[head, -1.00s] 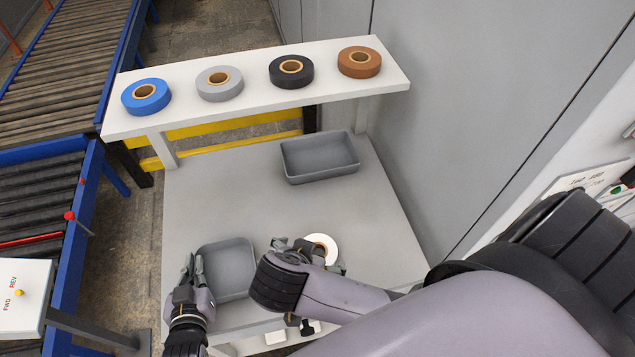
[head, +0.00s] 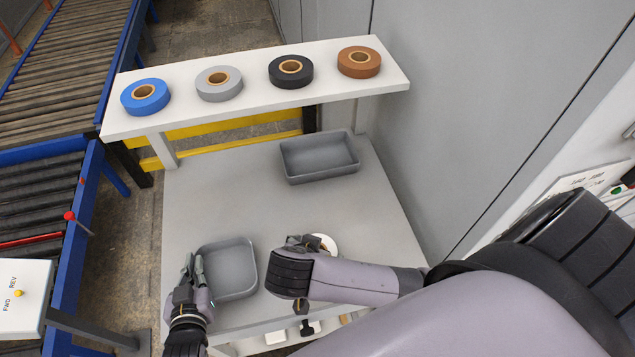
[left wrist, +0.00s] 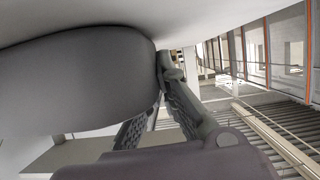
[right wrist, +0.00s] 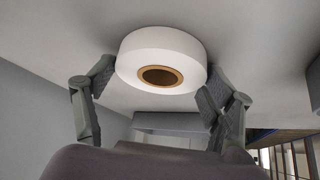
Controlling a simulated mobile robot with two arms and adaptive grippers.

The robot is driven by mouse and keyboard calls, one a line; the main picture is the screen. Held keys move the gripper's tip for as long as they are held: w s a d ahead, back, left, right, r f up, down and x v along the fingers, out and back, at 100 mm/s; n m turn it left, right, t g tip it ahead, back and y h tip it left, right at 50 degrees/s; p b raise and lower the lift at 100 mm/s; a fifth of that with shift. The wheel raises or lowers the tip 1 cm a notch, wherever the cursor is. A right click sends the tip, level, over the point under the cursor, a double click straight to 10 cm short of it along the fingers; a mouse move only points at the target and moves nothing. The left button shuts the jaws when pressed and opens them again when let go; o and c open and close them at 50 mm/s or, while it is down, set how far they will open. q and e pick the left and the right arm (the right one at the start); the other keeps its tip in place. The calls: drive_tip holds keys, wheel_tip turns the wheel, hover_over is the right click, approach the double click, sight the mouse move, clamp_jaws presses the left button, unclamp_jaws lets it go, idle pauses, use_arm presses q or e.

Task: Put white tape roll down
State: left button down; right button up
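The white tape roll (right wrist: 160,62) sits between the two fingers of my right gripper (right wrist: 160,82), which appear to touch its sides. Its brown core faces the right wrist camera. In the head view the roll (head: 327,243) is partly hidden by my right gripper (head: 305,245), low over the grey table (head: 215,195). I cannot tell whether it touches the table. My left gripper (head: 196,275) is at the left wall of the near grey tray (head: 256,270). In the left wrist view its fingers are by a large grey surface, with their grip partly hidden.
A second grey tray (head: 320,180) stands at the back right of the table. Blue (head: 133,103), grey (head: 206,90), black (head: 277,75) and brown (head: 346,65) tape rolls stand on the white shelf (head: 200,122). A grey wall (head: 450,120) borders the right side. The table's middle is clear.

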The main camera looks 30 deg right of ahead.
drive_tip(key=c, duration=0.8)
wheel_tip(320, 180, up, 10)
idle(0.4)
